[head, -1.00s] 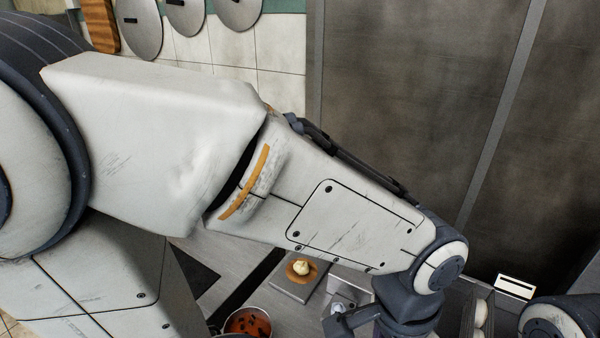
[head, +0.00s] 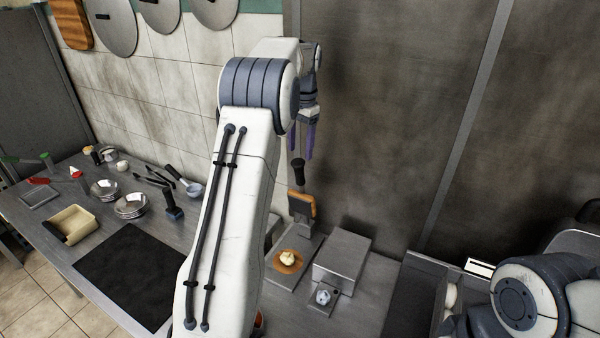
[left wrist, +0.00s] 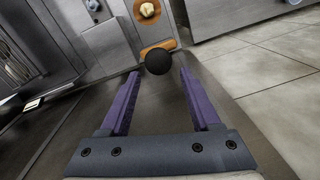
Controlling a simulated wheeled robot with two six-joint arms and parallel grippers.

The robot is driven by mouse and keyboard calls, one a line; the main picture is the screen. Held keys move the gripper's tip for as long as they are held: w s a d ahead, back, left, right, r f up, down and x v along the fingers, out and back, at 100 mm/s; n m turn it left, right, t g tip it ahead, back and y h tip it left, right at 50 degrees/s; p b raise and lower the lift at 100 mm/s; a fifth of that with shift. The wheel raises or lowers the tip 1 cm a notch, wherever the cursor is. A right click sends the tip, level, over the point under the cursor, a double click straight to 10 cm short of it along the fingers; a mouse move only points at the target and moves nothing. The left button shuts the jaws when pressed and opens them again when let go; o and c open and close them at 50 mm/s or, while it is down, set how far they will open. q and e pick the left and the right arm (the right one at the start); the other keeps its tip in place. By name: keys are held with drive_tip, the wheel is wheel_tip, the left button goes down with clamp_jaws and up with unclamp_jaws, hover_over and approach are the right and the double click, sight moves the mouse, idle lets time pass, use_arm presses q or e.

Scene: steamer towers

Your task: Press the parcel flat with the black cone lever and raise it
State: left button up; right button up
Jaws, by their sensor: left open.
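The black cone lever (head: 297,172) stands upright behind the press, its knob above a grey plate with an orange edge (head: 312,205). The pale parcel (head: 288,257) sits on a round brown disc on a metal plate in front of it. My left gripper (head: 301,152) is open, purple fingers pointing down just above the lever. In the left wrist view the lever's round black top (left wrist: 158,61) shows between and beyond the fingertips (left wrist: 160,73), with nothing held. The parcel also shows there (left wrist: 148,10) at the top edge. My right gripper is out of view.
A metal box (head: 342,254) and a small plate with a pale blue round knob (head: 323,296) stand right of the parcel. A dark mat (head: 130,275), bowls (head: 130,206) and a cream tray (head: 72,226) lie left. A dark wall panel (head: 390,110) rises behind.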

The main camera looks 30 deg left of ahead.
sight(299, 181)
use_arm(q)
wheel_tip(299, 181, down, 10)
drive_tip(key=shift+a+r+p, duration=0.1)
drive_tip(key=shift+a+p, duration=0.05)
drive_tip(key=shift+p, duration=1)
